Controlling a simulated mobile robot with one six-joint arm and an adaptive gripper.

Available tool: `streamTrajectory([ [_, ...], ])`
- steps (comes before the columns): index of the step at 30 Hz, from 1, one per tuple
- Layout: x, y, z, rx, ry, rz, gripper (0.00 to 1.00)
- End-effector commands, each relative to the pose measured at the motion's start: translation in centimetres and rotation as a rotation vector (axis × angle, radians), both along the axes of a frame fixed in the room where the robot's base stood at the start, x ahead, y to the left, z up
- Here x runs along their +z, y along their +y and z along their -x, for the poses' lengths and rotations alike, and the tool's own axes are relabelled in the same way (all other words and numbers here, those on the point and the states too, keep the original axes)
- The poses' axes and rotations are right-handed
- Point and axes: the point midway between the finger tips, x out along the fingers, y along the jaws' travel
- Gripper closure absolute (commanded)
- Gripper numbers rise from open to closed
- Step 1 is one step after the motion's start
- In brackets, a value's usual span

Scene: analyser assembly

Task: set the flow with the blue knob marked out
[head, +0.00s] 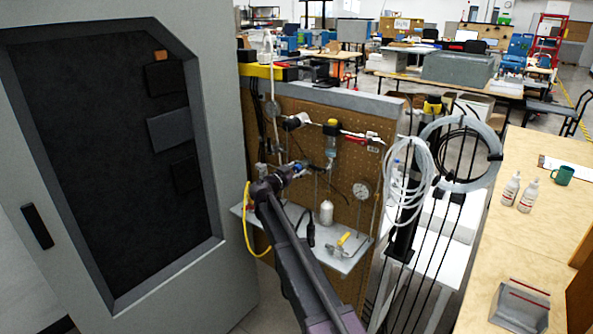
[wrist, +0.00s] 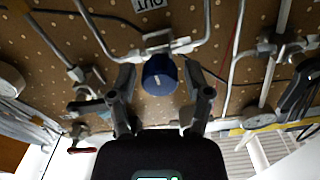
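The blue knob (wrist: 159,71) sits on a metal fitting on the brown pegboard, in the middle of the wrist view. A white label reading OUT (wrist: 149,4) is upside down at the top edge, near the knob. My gripper (wrist: 160,78) is open. One finger is on each side of the knob, with a visible gap on both sides. Nothing is held. In the head view my gripper (head: 283,176) is at the pegboard panel (head: 345,205), above the shelf. There I cannot make out the OUT knob for certain behind my arm.
Metal tubes and valves (wrist: 262,47) flank the knob in the wrist view. A grey shelf (head: 350,263) below carries a white bottle (head: 326,213). A large grey cabinet (head: 222,150) stands close at left.

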Motion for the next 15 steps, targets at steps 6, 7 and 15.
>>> streamTrajectory([
  [6, 0.0, 0.01, -0.01, 0.0, 0.0, 0.0, 1.0],
  [7, 0.0, 0.02, -0.01, 0.0, 0.0, 0.0, 1.0],
  [15, 0.02, 0.01, -0.03, 0.0, 0.011, 0.017, 1.0],
])
